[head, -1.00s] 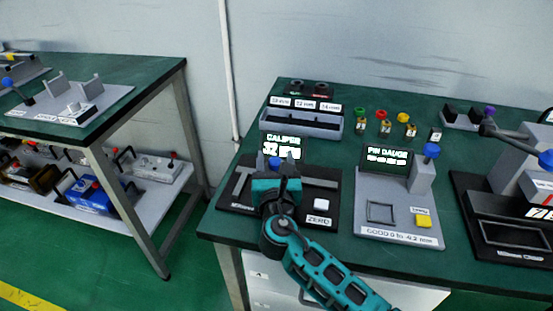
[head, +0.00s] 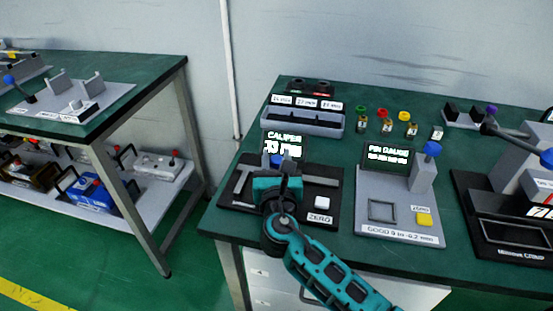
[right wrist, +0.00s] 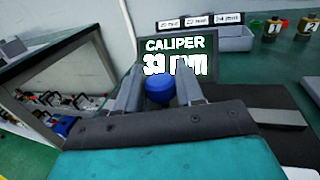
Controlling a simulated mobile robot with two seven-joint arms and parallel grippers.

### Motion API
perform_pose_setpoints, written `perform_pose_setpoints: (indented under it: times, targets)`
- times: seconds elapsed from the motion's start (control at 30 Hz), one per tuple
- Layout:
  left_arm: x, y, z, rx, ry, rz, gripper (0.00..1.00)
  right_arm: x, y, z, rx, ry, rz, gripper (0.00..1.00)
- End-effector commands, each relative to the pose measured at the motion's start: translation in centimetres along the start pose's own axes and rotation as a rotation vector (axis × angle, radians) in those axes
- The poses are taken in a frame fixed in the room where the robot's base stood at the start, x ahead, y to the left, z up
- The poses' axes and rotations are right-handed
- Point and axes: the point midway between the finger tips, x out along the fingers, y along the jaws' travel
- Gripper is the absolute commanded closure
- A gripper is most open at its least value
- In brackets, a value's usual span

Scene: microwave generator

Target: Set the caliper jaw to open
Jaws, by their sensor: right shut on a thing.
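The caliper station is a dark base (head: 236,198) with a grey fixed jaw (head: 243,180) at its left, a white ZERO button (head: 322,203) and a display (head: 285,143). The display reads about 33 mm in the right wrist view (right wrist: 176,58). A blue knob (right wrist: 159,90) stands between my right gripper's fingers in the wrist view. My right gripper (head: 284,168) is shut on this knob, above the caliper base. The gripper hides most of the sliding jaw. My left gripper is not in view.
A pin gauge station (head: 398,222) stands just right of the caliper. A grey labelled tray (head: 302,121) lies behind it, with several small coloured-top pieces (head: 387,122) beside it. Another green bench (head: 150,78) stands at the left across a floor gap.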

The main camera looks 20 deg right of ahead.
Motion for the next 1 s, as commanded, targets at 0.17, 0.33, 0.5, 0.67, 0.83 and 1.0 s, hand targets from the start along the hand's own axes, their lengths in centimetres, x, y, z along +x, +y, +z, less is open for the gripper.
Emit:
perform_pose_setpoints:
  times: [0.17,0.33,0.5,0.67,0.83,1.0]
  targets:
    - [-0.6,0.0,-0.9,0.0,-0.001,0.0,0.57,-0.3,-1.6,0.2,-0.004,0.0,-0.003,1.0]
    - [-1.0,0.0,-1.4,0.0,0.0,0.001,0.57,-0.8,-3.2,0.1,-0.001,0.0,-0.004,1.0]
    - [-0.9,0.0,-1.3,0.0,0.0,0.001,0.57,-0.7,-3.3,0.0,-0.001,-0.001,-0.008,1.0]
    - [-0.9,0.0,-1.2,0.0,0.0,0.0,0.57,-0.7,-3.3,0.0,-0.002,-0.001,-0.008,0.52]
    - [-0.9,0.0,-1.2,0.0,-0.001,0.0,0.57,-0.8,-3.2,0.0,-0.002,-0.001,-0.005,0.44]
    - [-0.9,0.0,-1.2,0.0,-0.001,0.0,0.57,-0.8,-3.1,0.0,-0.001,-0.001,-0.003,0.44]
